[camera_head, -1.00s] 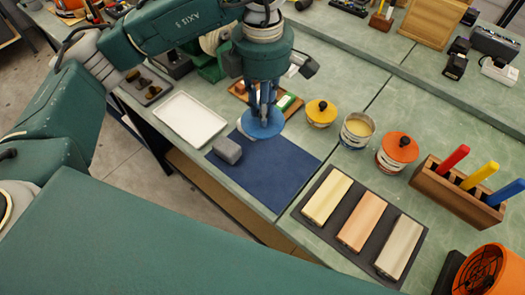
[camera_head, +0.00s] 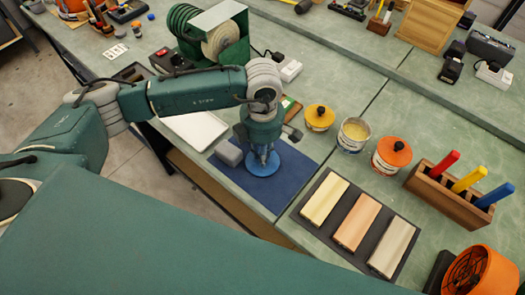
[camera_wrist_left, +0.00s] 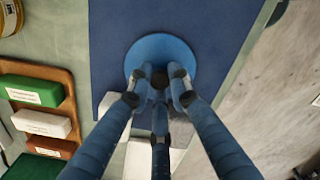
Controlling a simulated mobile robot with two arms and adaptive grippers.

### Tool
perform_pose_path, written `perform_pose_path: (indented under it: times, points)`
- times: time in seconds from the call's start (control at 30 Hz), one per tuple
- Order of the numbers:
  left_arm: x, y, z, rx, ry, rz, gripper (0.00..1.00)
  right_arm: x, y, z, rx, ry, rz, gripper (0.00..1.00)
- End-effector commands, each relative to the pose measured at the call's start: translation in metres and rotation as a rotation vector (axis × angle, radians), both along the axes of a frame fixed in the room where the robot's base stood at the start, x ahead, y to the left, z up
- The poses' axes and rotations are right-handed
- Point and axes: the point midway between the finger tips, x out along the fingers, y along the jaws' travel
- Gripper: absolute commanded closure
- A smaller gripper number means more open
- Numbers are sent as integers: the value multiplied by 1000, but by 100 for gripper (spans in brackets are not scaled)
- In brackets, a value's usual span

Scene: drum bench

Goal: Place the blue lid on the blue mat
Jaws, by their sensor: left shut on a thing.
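The round blue lid (camera_head: 259,170) is over the blue mat (camera_head: 290,180), near its middle; I cannot tell if it touches the mat. My left gripper (camera_head: 263,158) points down and is shut on the lid's dark knob. In the left wrist view the lid (camera_wrist_left: 160,45) lies flat-looking beneath the fingers (camera_wrist_left: 159,80), with the blue mat (camera_wrist_left: 225,20) around its far part. My right gripper is not in view.
A grey block (camera_head: 229,154) sits at the mat's left corner, close to my left gripper. A white tray (camera_head: 198,130) lies behind it. Yellow-lidded (camera_head: 319,117), open (camera_head: 354,135) and orange-lidded (camera_head: 391,155) tins stand to the right. A dark board (camera_head: 330,236) with blocks lies in front.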

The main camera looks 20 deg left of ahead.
Motion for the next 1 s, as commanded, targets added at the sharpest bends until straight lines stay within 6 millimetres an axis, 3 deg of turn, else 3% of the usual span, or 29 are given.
perform_pose_path:
  times: [0.3, 0.33, 0.43, 0.83, 1.0]
  points:
    - [0, 0, -4, -1, 0, -1, 100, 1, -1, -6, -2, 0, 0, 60]
    - [0, 0, -3, -1, 0, -1, 79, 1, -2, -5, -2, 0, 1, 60]
    - [0, 0, -2, 0, 0, 0, 63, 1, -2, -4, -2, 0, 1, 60]
    - [1, 0, 4, -1, -3, 0, 63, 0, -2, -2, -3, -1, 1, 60]
    - [2, -1, 33, -2, -6, -1, 63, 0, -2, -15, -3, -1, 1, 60]
